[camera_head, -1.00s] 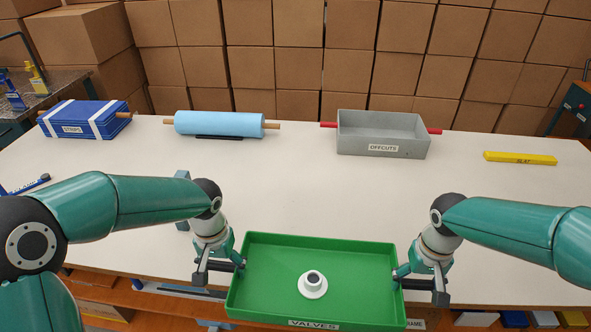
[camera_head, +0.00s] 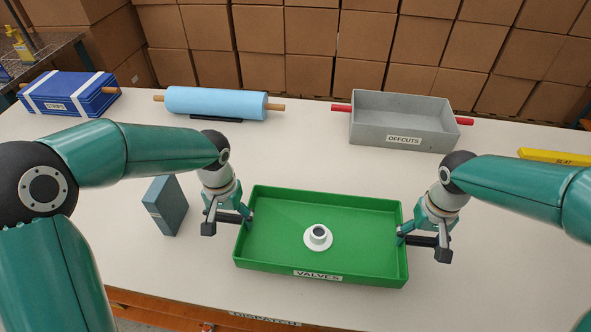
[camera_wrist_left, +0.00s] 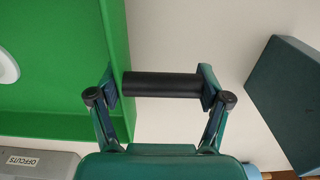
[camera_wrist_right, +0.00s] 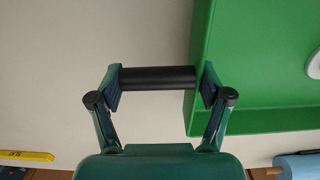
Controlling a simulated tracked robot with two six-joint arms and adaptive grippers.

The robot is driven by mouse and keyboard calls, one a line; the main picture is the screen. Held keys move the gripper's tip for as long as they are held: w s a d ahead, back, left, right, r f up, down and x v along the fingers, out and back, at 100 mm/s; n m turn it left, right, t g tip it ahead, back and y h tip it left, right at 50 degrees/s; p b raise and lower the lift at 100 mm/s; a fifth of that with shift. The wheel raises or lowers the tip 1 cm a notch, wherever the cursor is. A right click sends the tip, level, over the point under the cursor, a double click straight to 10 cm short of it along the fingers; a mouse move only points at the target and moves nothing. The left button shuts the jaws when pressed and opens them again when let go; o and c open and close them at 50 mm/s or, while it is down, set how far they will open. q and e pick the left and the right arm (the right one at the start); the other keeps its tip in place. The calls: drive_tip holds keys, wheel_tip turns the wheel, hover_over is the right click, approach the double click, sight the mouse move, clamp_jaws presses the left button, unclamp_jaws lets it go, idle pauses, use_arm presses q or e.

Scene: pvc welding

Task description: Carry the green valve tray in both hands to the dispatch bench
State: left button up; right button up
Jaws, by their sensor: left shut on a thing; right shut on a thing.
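The green valve tray (camera_head: 270,262), labelled VALVES, is level over the front part of the white dispatch bench (camera_head: 300,150). A white flanged valve part (camera_head: 318,237) sits upright in it, near the middle. My left gripper (camera_head: 228,221) is shut on the dark bar handle (camera_wrist_left: 160,84) at the tray's left end. My right gripper (camera_head: 420,240) is shut on the matching bar handle (camera_wrist_right: 158,78) at the right end. I cannot tell whether the tray's underside touches the bench.
A blue-grey block (camera_head: 166,205) stands left of my left gripper. A blue strapped case (camera_head: 70,95), a light blue roll (camera_head: 215,102), a grey OFFCUTS bin (camera_head: 405,122) and a yellow bar (camera_head: 555,156) lie along the back. The bench middle is clear.

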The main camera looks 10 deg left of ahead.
sight(236, 237)
use_arm(q)
drive_tip(key=shift+w+a, duration=0.1)
idle(0.3)
drive_tip(key=shift+f, duration=0.1)
use_arm(e)
drive_tip(key=shift+f, duration=0.1)
